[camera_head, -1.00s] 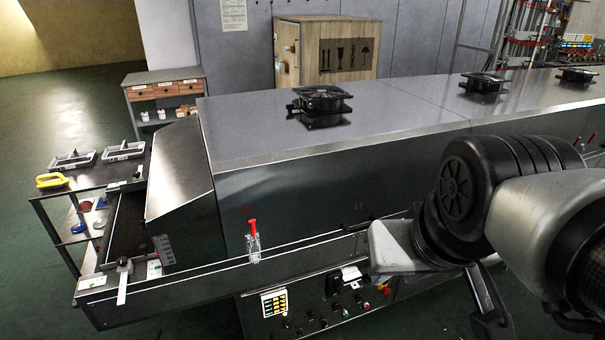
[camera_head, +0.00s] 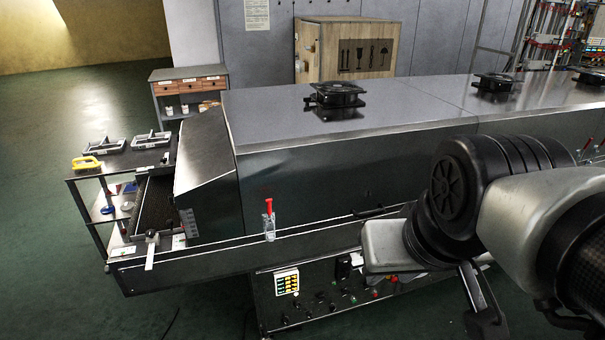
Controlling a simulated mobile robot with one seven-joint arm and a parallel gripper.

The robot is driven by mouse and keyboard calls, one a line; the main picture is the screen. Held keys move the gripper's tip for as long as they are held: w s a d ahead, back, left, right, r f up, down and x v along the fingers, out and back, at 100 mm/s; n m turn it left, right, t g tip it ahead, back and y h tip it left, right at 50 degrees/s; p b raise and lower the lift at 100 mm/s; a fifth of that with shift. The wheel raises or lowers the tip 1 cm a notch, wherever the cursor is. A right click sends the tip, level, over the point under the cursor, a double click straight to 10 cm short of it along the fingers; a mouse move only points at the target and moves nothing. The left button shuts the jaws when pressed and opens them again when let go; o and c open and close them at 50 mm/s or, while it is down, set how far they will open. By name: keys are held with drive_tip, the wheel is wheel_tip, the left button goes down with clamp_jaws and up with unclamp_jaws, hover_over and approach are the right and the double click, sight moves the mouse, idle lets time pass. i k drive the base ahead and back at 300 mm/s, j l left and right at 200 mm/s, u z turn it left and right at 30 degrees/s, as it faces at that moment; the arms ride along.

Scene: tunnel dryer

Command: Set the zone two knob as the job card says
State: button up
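The control panel (camera_head: 318,312) sits low on the front of the dryer, with several small dark knobs, switches and coloured buttons. They are too small to read, so I cannot tell which is the zone two knob. A small card with yellow and green rows (camera_head: 287,282) is on the panel's upper left; its text is unreadable, and I cannot tell whether it is the job card. My arm covers the area right of the panel. What seems to be part of my gripper (camera_head: 486,318) shows dark at the bottom, right of the panel and apart from it; its fingers cannot be made out.
The long metal dryer housing (camera_head: 330,170) fills the middle, with black fans (camera_head: 335,95) on top. A red-handled clear part (camera_head: 269,220) stands on the front ledge. A cart with trays (camera_head: 103,146) is at the left. Green floor (camera_head: 60,280) is free at the left front.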

sight(321, 297)
drive_tip(key=k, duration=0.25)
drive_tip(key=i+l, duration=0.2)
drive_tip(key=i, duration=0.35)
drive_tip(key=i+l, duration=0.2)
drive_tip(key=i, duration=0.4)
drive_tip(key=i+l, duration=0.2)
drive_tip(key=i, duration=0.35)
